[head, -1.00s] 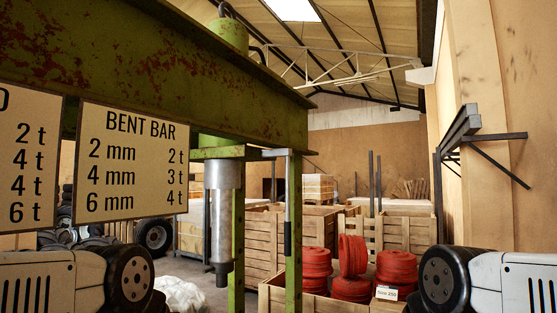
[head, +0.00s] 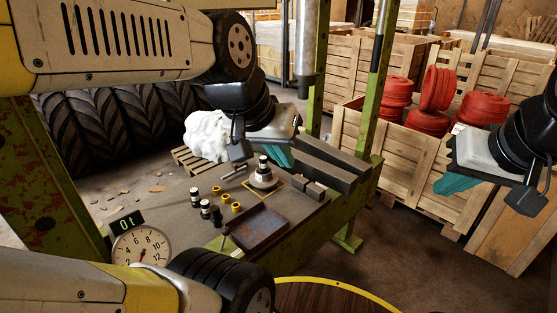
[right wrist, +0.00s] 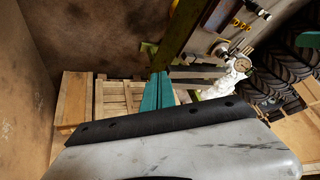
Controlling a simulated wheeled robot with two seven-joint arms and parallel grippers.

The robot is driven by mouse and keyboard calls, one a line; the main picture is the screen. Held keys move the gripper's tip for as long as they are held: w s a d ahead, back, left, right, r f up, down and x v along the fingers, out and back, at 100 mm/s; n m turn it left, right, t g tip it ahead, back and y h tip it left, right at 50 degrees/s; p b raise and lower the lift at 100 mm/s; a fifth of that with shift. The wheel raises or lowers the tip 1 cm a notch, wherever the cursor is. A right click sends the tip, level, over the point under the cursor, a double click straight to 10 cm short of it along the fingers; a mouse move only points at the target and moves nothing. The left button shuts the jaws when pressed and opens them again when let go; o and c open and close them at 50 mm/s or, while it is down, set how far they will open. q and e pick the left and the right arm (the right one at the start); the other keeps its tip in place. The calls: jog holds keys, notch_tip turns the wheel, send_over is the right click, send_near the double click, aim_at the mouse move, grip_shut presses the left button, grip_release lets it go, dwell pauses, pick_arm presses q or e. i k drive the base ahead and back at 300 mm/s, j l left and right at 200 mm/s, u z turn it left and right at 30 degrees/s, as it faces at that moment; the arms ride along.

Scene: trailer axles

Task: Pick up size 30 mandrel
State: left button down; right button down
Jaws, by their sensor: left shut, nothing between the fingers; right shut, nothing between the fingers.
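Several small dark cylinders with pale bands, which look like mandrels (head: 205,209), stand upright on the left of the press bench (head: 170,215). Their size marks are too small to read. My left gripper (head: 280,157), with teal fingers, is shut and empty above the back of the bench. My right gripper (head: 456,183) is shut and empty, well right of the bench, in front of the crates. In the right wrist view its teal fingers (right wrist: 157,91) are together, with the bench beyond at top right.
Several yellow rings (head: 226,199), a round metal base with a post (head: 263,180), a rusty tray (head: 262,224) and grey bars (head: 325,165) are on the bench. A dial gauge (head: 140,248) stands at left. Green press posts (head: 352,120) and a crate of red rolls (head: 375,150) stand behind.

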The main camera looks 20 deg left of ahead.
aim_at(263, 169)
jog(key=i+l+u, duration=0.1)
jog(key=l+u, duration=0.35)
jog(key=i+l+u, duration=0.5)
jog(key=u, duration=0.25)
jog(key=i+l+u, duration=0.1)
jog(key=l+u, duration=0.25)
jog(key=l, duration=0.15)
jog(key=i+l+u, duration=0.1)
jog(key=l+u, duration=0.25)
jog(key=i+l+u, duration=0.4)
jog(key=u, duration=0.15)
